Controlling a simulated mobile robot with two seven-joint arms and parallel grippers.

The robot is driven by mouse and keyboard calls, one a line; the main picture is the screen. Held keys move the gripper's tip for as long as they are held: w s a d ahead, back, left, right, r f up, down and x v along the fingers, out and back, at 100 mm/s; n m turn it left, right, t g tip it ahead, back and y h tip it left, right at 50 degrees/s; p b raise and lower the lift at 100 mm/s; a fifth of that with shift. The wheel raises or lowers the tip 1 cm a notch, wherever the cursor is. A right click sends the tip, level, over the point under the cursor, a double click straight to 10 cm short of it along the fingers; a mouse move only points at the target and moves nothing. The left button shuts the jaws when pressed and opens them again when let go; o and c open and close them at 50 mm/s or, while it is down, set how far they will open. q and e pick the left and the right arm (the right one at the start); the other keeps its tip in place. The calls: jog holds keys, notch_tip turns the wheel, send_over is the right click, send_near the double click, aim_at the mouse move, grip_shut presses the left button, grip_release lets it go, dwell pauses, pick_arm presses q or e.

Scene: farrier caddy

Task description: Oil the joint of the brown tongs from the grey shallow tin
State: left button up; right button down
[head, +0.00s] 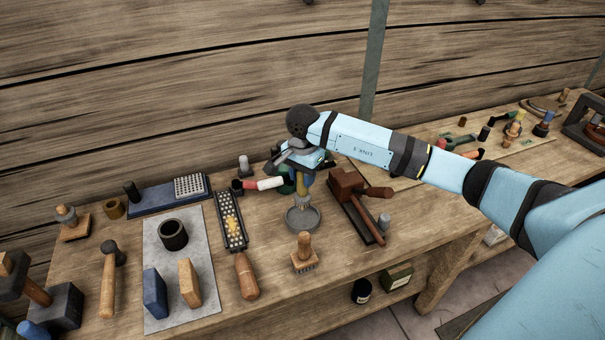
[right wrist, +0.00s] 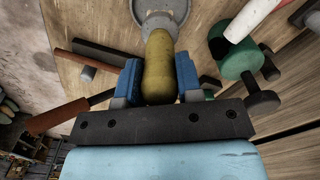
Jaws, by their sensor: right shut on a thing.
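My right gripper (head: 303,178) is shut on a yellow-handled tool, probably a brush; its rounded yellow handle (right wrist: 159,65) sits between the blue finger pads in the right wrist view. The tool points down, its pale lower end (right wrist: 160,14) over or in the grey shallow tin (head: 289,224). I cannot tell whether it touches the tin's bottom. The tin stands on the bench, and part of it shows at the top of the right wrist view (right wrist: 138,10). I cannot clearly make out the brown tongs; a reddish-brown item (head: 596,130) lies in a dark frame at far right. My left gripper is not in view.
A wooden-handled brush (head: 304,254) stands in front. A red-and-white tube (head: 264,184) and green object (right wrist: 238,60) are near the gripper.

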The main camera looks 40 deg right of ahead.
aim_at(303, 191)
jog(key=shift+f+b, duration=0.1)
jog(key=shift+b, duration=0.25)
notch_tip(303, 191, down, 5)
jog(key=b, duration=0.4)
jog(key=shift+f+b, duration=0.2)
jog(key=shift+b, duration=0.15)
jog(key=shift+f, duration=0.1)
